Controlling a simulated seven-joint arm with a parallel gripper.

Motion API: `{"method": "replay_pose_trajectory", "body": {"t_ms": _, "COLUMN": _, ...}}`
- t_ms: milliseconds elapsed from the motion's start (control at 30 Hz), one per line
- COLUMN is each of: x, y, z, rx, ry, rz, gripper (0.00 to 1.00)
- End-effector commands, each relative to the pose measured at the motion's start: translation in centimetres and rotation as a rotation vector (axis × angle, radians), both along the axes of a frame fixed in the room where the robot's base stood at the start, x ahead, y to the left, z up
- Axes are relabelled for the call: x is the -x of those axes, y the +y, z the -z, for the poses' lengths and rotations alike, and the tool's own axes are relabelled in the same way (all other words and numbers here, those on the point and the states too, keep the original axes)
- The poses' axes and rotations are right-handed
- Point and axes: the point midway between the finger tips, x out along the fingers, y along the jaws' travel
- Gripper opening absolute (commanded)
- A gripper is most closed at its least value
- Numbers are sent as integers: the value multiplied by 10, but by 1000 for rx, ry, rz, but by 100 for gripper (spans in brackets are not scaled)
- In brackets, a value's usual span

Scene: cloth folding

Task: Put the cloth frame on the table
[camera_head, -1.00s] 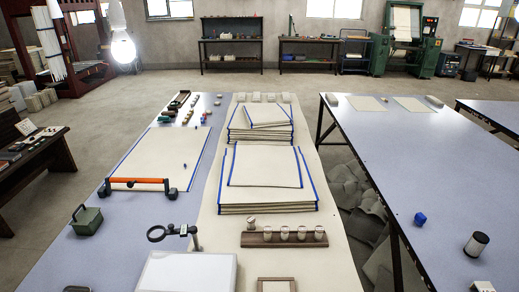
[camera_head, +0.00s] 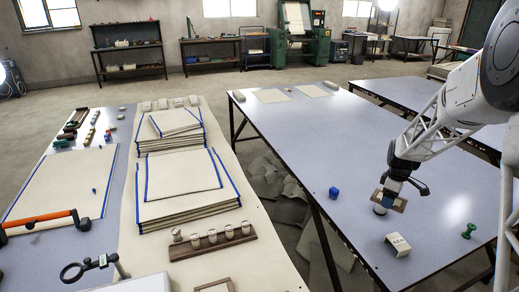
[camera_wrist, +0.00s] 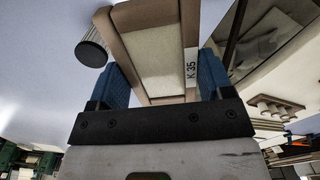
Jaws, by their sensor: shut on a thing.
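The cloth frame (camera_wrist: 160,50) is a small wooden frame with pale cloth inside and a white label reading "K 35". In the wrist view it lies between the blue fingers of my gripper (camera_wrist: 164,80), which is shut on it. In the head view my gripper (camera_head: 390,188) holds the frame (camera_head: 400,204) over the right-hand grey-blue table (camera_head: 300,140). The gripper hides part of the frame, and the gap between frame and tabletop is hard to judge.
Another wooden frame (camera_head: 213,286) lies on the left table. The right table's far middle is clear.

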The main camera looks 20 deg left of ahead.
Motion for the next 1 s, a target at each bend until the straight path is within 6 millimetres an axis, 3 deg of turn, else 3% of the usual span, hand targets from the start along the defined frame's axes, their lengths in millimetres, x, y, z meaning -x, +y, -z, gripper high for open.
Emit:
{"method": "replay_pose_trajectory", "body": {"t_ms": 200, "x": 46, "y": 56, "z": -4, "rx": 0, "ry": -1, "rz": -119, "gripper": 50}}
{"method": "replay_pose_trajectory", "body": {"t_ms": 500, "x": 115, "y": 119, "z": -6, "rx": 0, "ry": -1, "rz": -279, "gripper": 50}}
{"method": "replay_pose_trajectory", "body": {"t_ms": 1000, "x": 242, "y": 195, "z": -4, "rx": 0, "ry": -1, "rz": -546, "gripper": 50}}
